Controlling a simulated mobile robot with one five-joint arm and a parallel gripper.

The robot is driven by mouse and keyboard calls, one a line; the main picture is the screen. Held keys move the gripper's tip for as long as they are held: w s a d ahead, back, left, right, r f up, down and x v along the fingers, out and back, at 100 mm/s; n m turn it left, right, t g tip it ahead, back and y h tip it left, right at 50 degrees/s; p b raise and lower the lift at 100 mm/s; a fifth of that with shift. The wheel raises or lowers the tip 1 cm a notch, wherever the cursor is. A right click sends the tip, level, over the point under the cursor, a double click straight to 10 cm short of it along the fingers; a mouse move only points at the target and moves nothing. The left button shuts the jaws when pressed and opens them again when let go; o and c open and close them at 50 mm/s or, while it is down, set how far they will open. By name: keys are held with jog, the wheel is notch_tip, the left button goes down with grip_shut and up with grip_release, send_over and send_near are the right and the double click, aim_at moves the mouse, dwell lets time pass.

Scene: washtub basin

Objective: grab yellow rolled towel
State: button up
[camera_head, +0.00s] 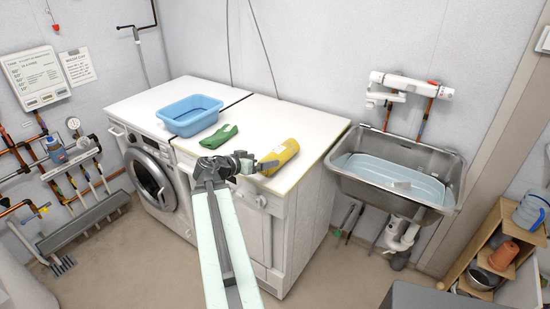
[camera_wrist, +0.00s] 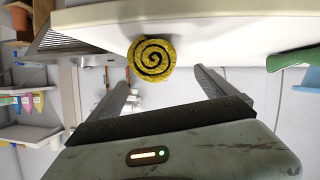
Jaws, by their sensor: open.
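The yellow rolled towel (camera_head: 280,157) lies on the white top of the machine at its right side, near the front edge. In the wrist view its spiral end (camera_wrist: 151,59) faces me, ahead of the fingertips and between their lines. My gripper (camera_head: 245,162) is just left of the towel in the head view, at the front edge of the top. In the wrist view my gripper (camera_wrist: 158,82) is open with nothing between its two fingers. I cannot tell whether a fingertip touches the towel.
A green cloth item (camera_head: 219,137) lies left of the towel, and it also shows in the wrist view (camera_wrist: 292,59). A blue basin (camera_head: 190,115) stands farther left on the white top (camera_head: 318,128). A metal sink (camera_head: 398,170) is to the right, with a gap between.

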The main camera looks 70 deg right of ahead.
aim_at(273, 152)
jog(key=shift+b+x, duration=0.45)
jog(key=shift+x, duration=0.6)
jog(key=b+x, duration=0.1)
jog(key=x, duration=0.2)
jog(key=b+x, duration=0.1)
jog(key=x, duration=0.1)
jog(key=shift+s+d+f, duration=0.15)
jog(key=shift+d+f, duration=0.05)
jog(key=shift+f, duration=0.15)
jog(key=c, duration=1.6)
jog(key=shift+r, duration=0.2)
notch_tip(273, 152, up, 10)
jog(key=p, duration=1)
jog(key=shift+a, duration=0.1)
